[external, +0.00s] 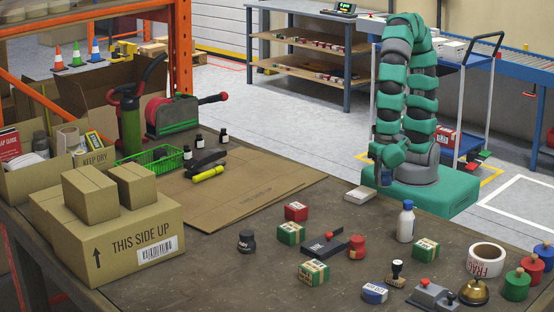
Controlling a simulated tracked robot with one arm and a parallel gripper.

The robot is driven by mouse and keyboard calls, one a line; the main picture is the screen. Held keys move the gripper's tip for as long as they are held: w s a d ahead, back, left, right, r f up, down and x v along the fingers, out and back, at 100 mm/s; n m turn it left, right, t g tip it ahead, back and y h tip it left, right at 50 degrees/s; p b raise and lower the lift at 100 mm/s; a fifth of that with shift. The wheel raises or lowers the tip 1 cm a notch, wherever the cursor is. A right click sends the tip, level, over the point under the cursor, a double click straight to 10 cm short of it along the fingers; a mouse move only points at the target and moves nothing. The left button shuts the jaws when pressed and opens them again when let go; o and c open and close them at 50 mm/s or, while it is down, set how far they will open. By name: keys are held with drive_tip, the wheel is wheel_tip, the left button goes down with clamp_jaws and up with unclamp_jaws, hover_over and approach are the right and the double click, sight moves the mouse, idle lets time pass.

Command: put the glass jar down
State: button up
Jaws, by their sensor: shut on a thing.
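My gripper (386,176) hangs low on the near left side of my teal arm, just beyond the white box on the table's far edge. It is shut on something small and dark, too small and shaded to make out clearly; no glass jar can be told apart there. I cannot tell whether the held thing touches the surface below.
The brown table (225,280) carries a white box (360,194), a white bottle (405,222), a tape roll (486,260), a dark small jar (247,241) and several small boxes. A flat cardboard sheet (245,190) lies left; a carton (115,235) stands at front left.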

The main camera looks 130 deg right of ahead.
drive_tip(key=w+d+r+p, duration=0.4)
drive_tip(key=w+d+p, duration=0.1)
drive_tip(key=w+p, duration=0.15)
drive_tip(key=n+p, duration=0.1)
drive_tip(key=p, duration=0.2)
hover_over(296, 206)
drive_tip(key=shift+s+f, duration=0.1)
drive_tip(key=shift+f, duration=2.45)
drive_tip(key=shift+r, duration=0.1)
drive_tip(key=o, duration=1.1)
drive_tip(key=shift+c, duration=0.2)
